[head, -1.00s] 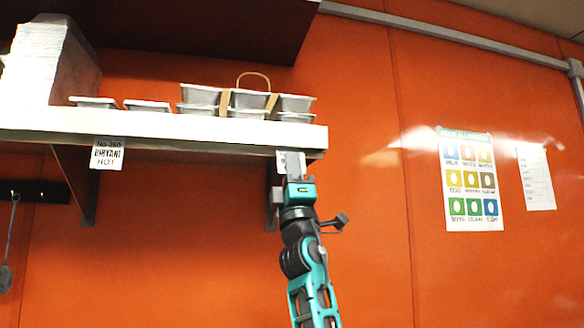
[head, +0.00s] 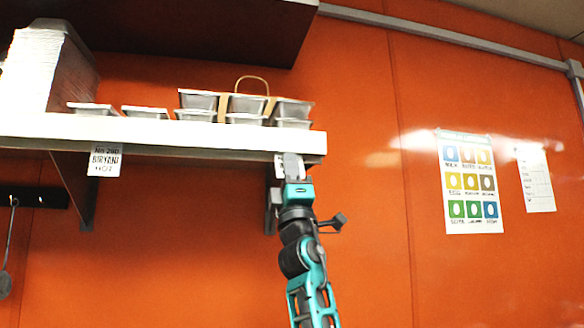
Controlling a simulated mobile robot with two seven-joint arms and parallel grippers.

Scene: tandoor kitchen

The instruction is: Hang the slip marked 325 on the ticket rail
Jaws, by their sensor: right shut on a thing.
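My right gripper (head: 291,165) is raised to the front lower edge of the shelf (head: 200,136), near its right end. It is shut on a small pale slip (head: 278,166), of which only a sliver shows left of the fingers. The number on it is hidden, and I cannot tell whether it touches the shelf edge. Another white slip (head: 105,160), printed BIRYANI HOT, hangs below the shelf edge at left; its number is blurred. No separate ticket rail can be made out along that edge. My left gripper is not in view.
Lidded metal trays with a brown handled carrier (head: 247,104) and a tall white stack (head: 40,70) stand on the shelf. A dark bracket (head: 271,205) is just left of my right gripper. Posters (head: 468,183) are on the orange wall at right.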

